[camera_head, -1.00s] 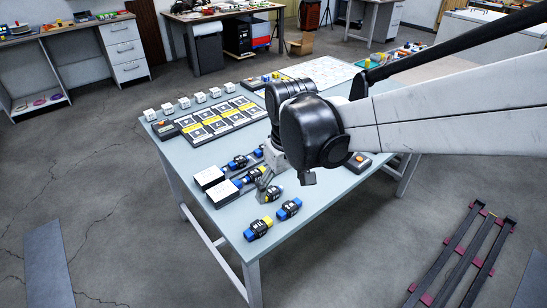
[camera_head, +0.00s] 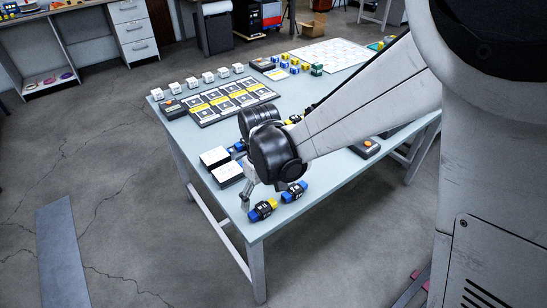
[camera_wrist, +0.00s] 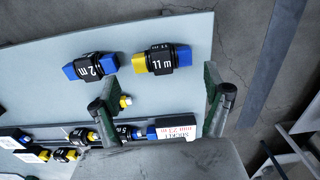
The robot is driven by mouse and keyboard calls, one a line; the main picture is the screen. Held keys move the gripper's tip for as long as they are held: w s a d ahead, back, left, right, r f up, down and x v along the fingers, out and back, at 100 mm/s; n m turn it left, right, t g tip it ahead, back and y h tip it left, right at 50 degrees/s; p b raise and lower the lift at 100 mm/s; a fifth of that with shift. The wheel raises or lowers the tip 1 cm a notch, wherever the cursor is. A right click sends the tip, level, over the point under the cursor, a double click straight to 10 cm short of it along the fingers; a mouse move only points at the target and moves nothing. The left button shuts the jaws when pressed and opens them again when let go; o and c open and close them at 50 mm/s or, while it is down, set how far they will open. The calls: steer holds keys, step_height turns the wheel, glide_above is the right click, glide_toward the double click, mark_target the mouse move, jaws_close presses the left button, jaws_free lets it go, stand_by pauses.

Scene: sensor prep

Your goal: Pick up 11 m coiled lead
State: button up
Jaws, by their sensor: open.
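The 11 m coiled lead (camera_wrist: 163,61) is a black coil marked "11 m", with a yellow end and a blue end. It lies on the table near the edge. In the head view it (camera_head: 263,210) is at the table's front corner. My gripper (camera_wrist: 163,100) is open and empty. In the wrist view its two fingers are spread, and the lead lies beyond their tips, roughly between them. In the head view my gripper (camera_head: 246,198) is just left of the lead, partly hidden by my arm.
The 2 m lead (camera_wrist: 91,66), with blue ends, lies close beside it. Labelled holders (camera_wrist: 173,133) with more leads sit nearby. White label blocks (camera_head: 228,171), a card board (camera_head: 220,103) and a grey box with an orange button (camera_head: 365,148) are on the table (camera_head: 310,205).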

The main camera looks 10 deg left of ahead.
mark_target(263, 206)
steer(key=shift+s+a+f, duration=0.1)
steer(key=shift+f, duration=2.8)
steer(key=c, duration=1)
steer(key=shift+r, duration=0.15)
